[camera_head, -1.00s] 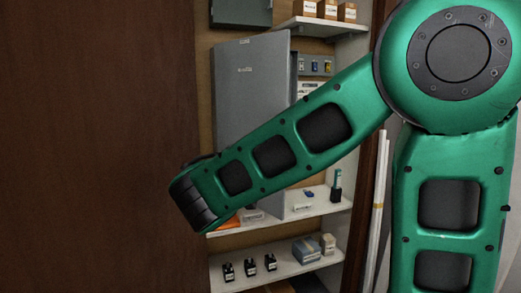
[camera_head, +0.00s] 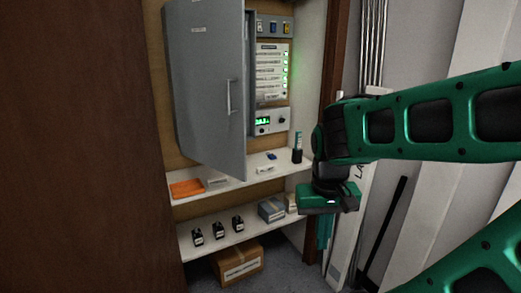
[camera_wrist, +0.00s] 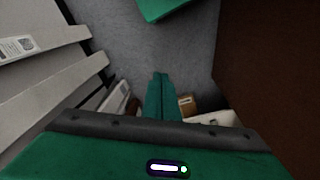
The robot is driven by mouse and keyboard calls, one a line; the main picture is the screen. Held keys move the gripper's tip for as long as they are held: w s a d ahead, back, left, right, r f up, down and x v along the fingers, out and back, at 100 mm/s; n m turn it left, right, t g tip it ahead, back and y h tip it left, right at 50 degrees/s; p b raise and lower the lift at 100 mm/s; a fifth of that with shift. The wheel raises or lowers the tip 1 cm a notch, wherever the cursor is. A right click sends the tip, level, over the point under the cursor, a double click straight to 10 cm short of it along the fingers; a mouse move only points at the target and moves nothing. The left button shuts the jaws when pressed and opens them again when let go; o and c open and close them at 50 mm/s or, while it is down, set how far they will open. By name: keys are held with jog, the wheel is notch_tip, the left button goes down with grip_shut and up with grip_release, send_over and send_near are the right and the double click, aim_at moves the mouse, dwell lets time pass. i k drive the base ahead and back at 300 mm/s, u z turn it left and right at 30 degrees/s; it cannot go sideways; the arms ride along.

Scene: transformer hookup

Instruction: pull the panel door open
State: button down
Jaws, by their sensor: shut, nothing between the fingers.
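The grey panel door (camera_head: 205,90) stands ajar in the head view, its free edge swung out toward me. A thin vertical handle (camera_head: 229,97) is on its face. To its right the panel's inside (camera_head: 270,70) shows, with switches, labels and a small lit screen. My gripper (camera_head: 325,242) hangs pointing down, right of the door and clear of it, near the right end of the shelves. In the wrist view its fingers (camera_wrist: 160,80) are together and empty above the grey floor. The door is not in the wrist view.
A white shelf (camera_head: 255,167) below the panel holds an orange item (camera_head: 187,188) and small parts. A lower shelf (camera_head: 215,246) holds black bottles and boxes. A cardboard box (camera_head: 238,263) is on the floor. A brown wooden surface (camera_head: 75,150) fills the left; pale boards (camera_head: 440,170) lean at right.

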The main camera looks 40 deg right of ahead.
aim_at(206, 38)
jog(key=u, duration=0.05)
jog(key=k, duration=1.05)
jog(key=z, duration=0.7)
jog(key=i, duration=1.6)
jog(key=u, duration=0.4)
